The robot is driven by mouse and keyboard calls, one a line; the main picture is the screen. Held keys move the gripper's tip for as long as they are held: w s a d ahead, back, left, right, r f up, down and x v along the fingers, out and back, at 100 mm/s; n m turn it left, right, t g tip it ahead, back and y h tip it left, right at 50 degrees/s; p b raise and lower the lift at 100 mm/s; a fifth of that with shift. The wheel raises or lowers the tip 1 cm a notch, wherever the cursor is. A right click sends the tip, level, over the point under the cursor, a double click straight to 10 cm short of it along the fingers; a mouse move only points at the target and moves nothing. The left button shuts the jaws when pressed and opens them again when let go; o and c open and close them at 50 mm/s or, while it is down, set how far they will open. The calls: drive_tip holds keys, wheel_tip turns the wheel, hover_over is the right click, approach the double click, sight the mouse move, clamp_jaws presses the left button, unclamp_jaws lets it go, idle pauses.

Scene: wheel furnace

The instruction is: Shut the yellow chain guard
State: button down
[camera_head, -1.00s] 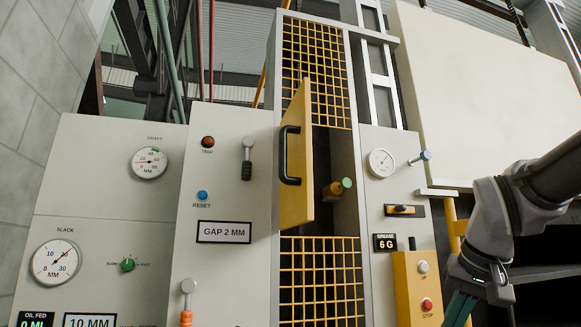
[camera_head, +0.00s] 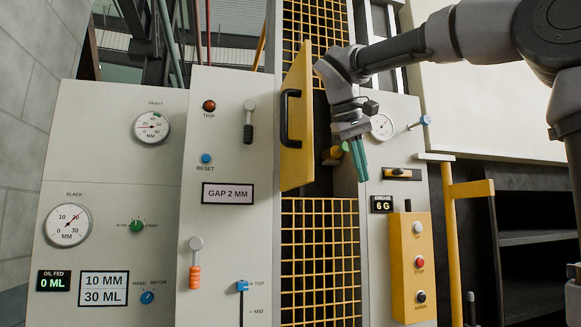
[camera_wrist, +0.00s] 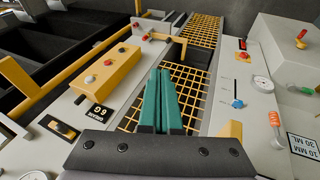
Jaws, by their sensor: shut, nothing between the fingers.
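The yellow chain guard (camera_head: 297,120) is a hinged panel with a black handle (camera_head: 288,118). It stands swung open, out from the left side of the opening in the mesh column. My gripper (camera_head: 360,172) has green fingers, shut with nothing between them. In the head view it is to the right of the guard, in front of the opening's right edge, and apart from the guard as far as I can see. In the wrist view the shut fingers (camera_wrist: 163,80) point along the yellow mesh. A yellow edge (camera_wrist: 236,130) at lower right may be part of the guard. My wrist partly hides the opening.
Yellow mesh (camera_head: 320,250) covers the column below the opening. A yellow button box (camera_head: 412,265) stands at lower right, with a yellow rail (camera_head: 455,240) beside it. The left panel carries levers (camera_head: 195,262), a dial (camera_head: 152,127) and knobs. A green-ended yellow fitting is partly hidden inside the opening.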

drive_tip(key=s+a+r+t, duration=0.1)
drive_tip(key=a+r, duration=0.2)
drive_tip(key=a, duration=0.5)
drive_tip(key=s+a+r+m+h, duration=0.1)
drive_tip(key=a+r, duration=0.2)
drive_tip(key=a, duration=0.4)
drive_tip(key=s+a+r+t, duration=0.1)
drive_tip(key=s+a+r, duration=0.15)
drive_tip(key=a, duration=0.55)
drive_tip(key=w+d+f, duration=0.7)
drive_tip(key=shift+d+f, duration=0.25)
drive_tip(key=shift+d, duration=0.05)
drive_tip(key=shift+w, duration=0.1)
